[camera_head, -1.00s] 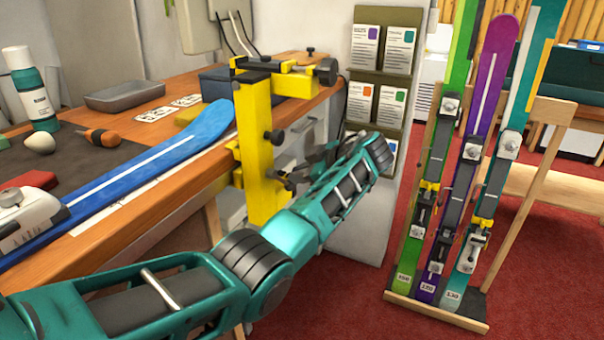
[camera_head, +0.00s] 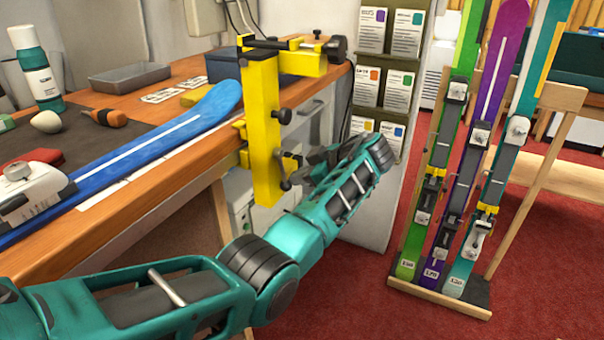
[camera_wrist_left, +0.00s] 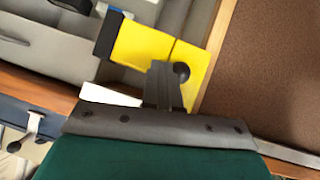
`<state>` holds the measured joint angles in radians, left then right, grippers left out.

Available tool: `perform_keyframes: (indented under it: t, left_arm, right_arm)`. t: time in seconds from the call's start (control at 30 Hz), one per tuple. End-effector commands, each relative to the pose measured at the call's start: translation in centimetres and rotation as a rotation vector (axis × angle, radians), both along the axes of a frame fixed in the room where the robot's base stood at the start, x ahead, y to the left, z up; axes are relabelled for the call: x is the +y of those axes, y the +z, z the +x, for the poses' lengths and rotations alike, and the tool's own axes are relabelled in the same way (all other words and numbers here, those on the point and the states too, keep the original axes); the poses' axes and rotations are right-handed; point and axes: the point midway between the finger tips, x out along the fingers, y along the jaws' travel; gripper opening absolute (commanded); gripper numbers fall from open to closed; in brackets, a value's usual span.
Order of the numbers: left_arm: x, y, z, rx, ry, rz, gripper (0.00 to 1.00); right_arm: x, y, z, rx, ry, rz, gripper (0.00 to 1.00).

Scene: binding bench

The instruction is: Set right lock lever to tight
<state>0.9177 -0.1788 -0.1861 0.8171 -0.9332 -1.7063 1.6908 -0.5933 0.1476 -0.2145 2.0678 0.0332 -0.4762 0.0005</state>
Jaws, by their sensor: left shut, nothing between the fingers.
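A yellow clamp stand (camera_head: 263,135) is fixed at the right end of the bench, with black round knobs on its upright. A dark knob or lever end (camera_head: 284,117) sticks out on its right side. A lower dark lever (camera_head: 291,163) sits beside my left gripper (camera_head: 305,170); I cannot read its setting. My left gripper is shut and empty, right of the upright. In the left wrist view, its closed fingers (camera_wrist_left: 163,82) lie in front of the yellow stand (camera_wrist_left: 145,50), close to a black ball knob (camera_wrist_left: 182,72); contact is unclear. My right gripper is not in view.
The wooden bench (camera_head: 180,200) carries a blue ski (camera_head: 160,150), a grey tray (camera_head: 130,76) and a bottle (camera_head: 37,70). A leaflet rack (camera_head: 385,80) stands behind my wrist. A ski rack (camera_head: 440,295) stands at right on red carpet.

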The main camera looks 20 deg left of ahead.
Motion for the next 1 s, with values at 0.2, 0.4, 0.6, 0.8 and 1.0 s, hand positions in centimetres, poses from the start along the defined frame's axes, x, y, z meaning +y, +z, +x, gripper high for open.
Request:
perform_keyframes:
  t: [0.2,0.4,0.6,0.8,1.0]
  left_arm:
    - [0.0,0.0,-0.1,0.016,0.001,0.002,0.0]
    - [0.0,0.0,-0.1,0.018,0.001,0.002,0.0]
    - [-0.1,0.0,-0.1,0.017,0.0,0.001,0.0]
    - [-1.7,1.2,-0.4,0.016,-0.003,0.0,0.0]
    - [-5.2,3.8,-1.1,0.014,-0.004,0.0,0.0]
  right_arm:
    - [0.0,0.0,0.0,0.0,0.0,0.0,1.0]
    - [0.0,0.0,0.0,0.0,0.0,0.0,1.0]
    - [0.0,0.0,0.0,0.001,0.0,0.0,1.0]
    - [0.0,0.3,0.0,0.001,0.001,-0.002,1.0]
    - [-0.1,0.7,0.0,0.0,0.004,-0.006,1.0]
